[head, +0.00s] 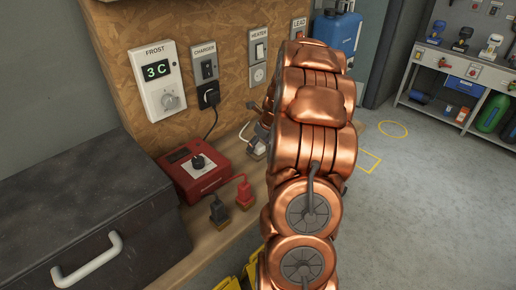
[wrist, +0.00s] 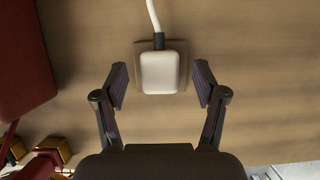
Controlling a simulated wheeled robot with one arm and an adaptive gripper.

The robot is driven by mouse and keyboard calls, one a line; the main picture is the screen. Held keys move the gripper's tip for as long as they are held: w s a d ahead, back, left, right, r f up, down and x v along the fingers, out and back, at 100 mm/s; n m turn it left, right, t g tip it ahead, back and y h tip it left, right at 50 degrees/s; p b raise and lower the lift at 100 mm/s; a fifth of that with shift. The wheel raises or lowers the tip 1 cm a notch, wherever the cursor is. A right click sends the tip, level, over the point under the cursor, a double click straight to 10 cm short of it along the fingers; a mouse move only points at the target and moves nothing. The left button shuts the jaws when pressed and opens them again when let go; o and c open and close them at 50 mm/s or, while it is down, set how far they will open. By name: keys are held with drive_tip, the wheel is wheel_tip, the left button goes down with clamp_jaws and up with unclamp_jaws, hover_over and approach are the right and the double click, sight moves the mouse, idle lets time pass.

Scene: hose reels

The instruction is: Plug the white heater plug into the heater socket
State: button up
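The white heater plug (wrist: 160,72) sits on a small square block on the wooden bench in the wrist view, its white cord running up from a dark collar. It also shows in the head view (head: 259,145), left of my copper arm. My gripper (wrist: 161,80) is open, with one finger on each side of the plug and visible gaps between. The heater socket (head: 257,75) is on the board under the HEATER label, below a switch, and looks empty. In the head view my arm hides most of my gripper.
A black plug (head: 209,95) is in the charger socket. A red box (head: 195,170) stands on the bench left of the white plug, with a red plug (head: 243,191) and a dark plug (head: 219,211) in front. A dark toolbox (head: 85,205) is at left.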

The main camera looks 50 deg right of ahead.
sight(259, 146)
drive_tip(key=c, duration=1.1)
drive_tip(key=shift+c, duration=0.2)
drive_tip(key=shift+d+r+b, duration=0.1)
drive_tip(key=shift+r+b, duration=0.55)
drive_tip(key=shift+r, duration=1)
drive_tip(key=shift+s+r, duration=0.15)
drive_tip(key=s+a+r+b, duration=0.1)
drive_tip(key=s+a+b, duration=0.2)
drive_tip(key=s+a, duration=0.5)
drive_tip(key=s, duration=0.5)
drive_tip(key=shift+s+a+r, duration=0.15)
drive_tip(key=shift+s+r, duration=0.05)
drive_tip(key=shift+r, duration=0.05)
